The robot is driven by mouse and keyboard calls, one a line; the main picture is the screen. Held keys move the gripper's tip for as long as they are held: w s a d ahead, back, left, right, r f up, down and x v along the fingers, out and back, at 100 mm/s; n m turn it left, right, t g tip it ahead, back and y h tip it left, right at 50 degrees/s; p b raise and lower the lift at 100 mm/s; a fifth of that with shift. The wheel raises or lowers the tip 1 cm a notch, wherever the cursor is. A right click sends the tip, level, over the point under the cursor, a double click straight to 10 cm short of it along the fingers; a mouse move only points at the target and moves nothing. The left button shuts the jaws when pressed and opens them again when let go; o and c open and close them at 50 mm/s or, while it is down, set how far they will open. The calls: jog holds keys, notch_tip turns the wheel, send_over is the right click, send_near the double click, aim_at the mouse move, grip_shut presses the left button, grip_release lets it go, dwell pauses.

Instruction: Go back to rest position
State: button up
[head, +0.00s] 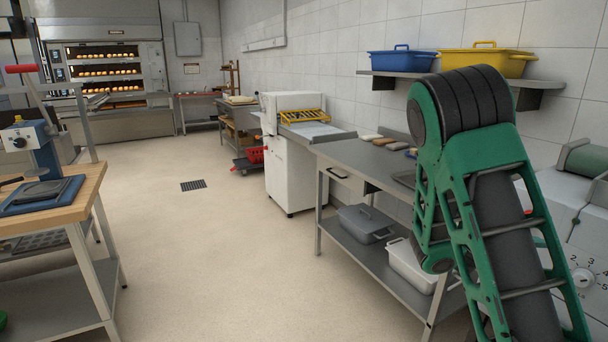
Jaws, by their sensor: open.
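My arm shows large at the right, with green frame links and a black ribbed joint at the top. It rises in front of the steel table (372,154) and the wall shelf (535,84). The end of the arm is out of sight, so my gripper and anything around it do not show. The arm hides the right part of the table and part of the white machine (585,215) with a numbered dial.
Open floor (190,255) with a drain grate (193,185) runs to the deck oven (105,75). A wooden-topped bench (75,208) stands at the left. A white cabinet machine (285,175) stands beyond the steel table. Blue (400,63) and yellow (485,62) bins sit on the shelf.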

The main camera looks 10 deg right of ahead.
jog(key=s+a+f+m+g+y, duration=0.2)
jog(key=s+a+m+y, duration=0.15)
jog(key=s, duration=0.35)
jog(key=s+a+f+m+g+y, duration=0.1)
jog(key=s+a+f+m+y, duration=0.1)
jog(key=s+a+m+y, duration=0.3)
jog(key=s+a+r+n+y, duration=0.1)
jog(key=s+a+r+y, duration=0.1)
jog(key=s+a, duration=0.4)
jog(key=s+a+r+n+y, duration=0.1)
jog(key=s+a+r+y, duration=0.2)
jog(key=s+a, duration=0.4)
jog(key=shift+s+a+r+y, duration=0.3)
jog(key=shift+a+y, duration=0.45)
jog(key=shift+a, duration=0.15)
